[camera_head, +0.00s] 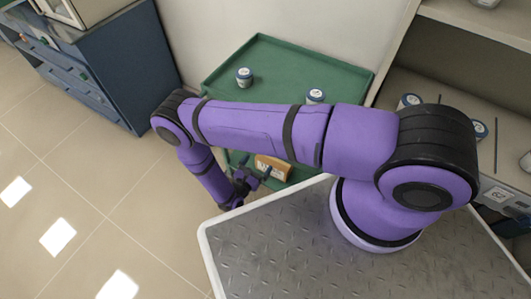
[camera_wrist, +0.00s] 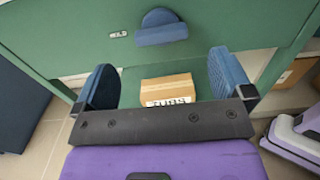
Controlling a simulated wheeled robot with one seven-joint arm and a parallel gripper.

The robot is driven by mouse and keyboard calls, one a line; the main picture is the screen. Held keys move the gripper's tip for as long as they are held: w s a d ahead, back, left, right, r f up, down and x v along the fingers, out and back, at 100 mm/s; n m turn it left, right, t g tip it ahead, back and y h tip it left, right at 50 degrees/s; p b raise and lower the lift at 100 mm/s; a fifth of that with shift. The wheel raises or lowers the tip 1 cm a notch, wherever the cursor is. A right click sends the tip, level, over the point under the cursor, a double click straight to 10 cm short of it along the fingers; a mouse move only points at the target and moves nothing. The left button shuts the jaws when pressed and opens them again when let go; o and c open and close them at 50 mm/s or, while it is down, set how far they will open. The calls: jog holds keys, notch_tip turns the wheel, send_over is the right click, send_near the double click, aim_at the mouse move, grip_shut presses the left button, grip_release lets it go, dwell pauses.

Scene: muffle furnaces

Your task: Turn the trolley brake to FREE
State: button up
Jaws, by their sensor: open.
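The green trolley (camera_head: 300,62) stands against the wall in the head view, partly hidden by my arm. In the wrist view its green front panel (camera_wrist: 225,25) fills the top. A blue piece with a rounded back and a flat bar (camera_wrist: 160,30), likely the brake control, sits on that panel. A small pale label (camera_wrist: 117,34) is to its left, too small to read. My gripper (camera_wrist: 162,62) is open and empty, its two blue fingers spread left and right, below the blue piece in the picture. It also shows beside the trolley in the head view (camera_head: 254,168).
A cardboard box (camera_wrist: 168,88) lies on the lower shelf, between my fingers in the wrist view. Two white jars with blue bands (camera_head: 244,77) (camera_head: 315,96) stand on the trolley top. A blue cabinet (camera_head: 110,65) is at left. Floor (camera_head: 110,170) is clear at lower left.

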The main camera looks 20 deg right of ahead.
jog(key=x, duration=0.6)
jog(key=shift+w+d, duration=0.1)
jog(key=c, duration=0.9)
